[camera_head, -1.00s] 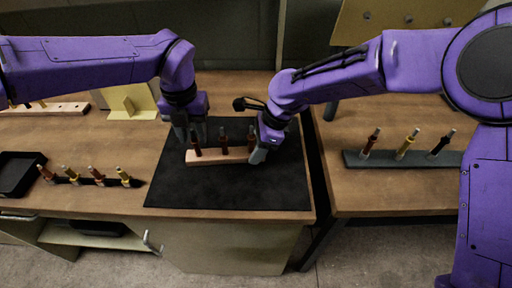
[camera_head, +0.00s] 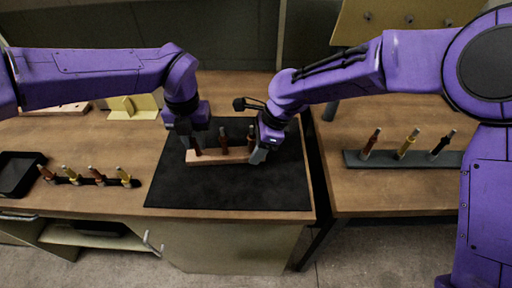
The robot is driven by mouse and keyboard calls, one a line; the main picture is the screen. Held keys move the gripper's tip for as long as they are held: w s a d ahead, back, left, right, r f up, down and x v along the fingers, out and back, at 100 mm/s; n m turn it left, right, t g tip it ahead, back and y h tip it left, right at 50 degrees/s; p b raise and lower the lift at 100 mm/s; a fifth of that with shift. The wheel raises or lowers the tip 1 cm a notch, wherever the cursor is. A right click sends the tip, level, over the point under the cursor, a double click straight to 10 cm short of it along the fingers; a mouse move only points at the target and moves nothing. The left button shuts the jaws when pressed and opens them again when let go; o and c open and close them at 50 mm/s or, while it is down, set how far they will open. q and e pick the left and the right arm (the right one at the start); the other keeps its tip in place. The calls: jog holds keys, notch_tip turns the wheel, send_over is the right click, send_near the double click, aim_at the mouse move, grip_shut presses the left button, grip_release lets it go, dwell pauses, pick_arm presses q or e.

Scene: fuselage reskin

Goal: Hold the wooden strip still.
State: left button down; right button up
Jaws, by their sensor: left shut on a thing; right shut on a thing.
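The wooden strip (camera_head: 218,158) lies on a black mat (camera_head: 225,190) on the workbench. It is pale and carries several dark-red handled tools standing upright, among them a middle one (camera_head: 223,142) and one near the right end (camera_head: 251,135). My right gripper (camera_head: 259,153) is shut on the right end of the strip. My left gripper (camera_head: 194,142) is at the left end, over the leftmost tool (camera_head: 197,151). It looks shut on that tool, whose upper part it hides.
Left of the mat stand several red and yellow tools in a dark rack (camera_head: 82,181), with a black tray (camera_head: 18,174) beyond. A grey rack (camera_head: 400,160) with 3 tools is on the right bench, across a gap. The mat's front is clear.

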pick_arm(q)
jog(key=shift+r, duration=0.3)
jog(key=shift+r, duration=2.1)
pick_arm(e)
jog(key=o, duration=1.2)
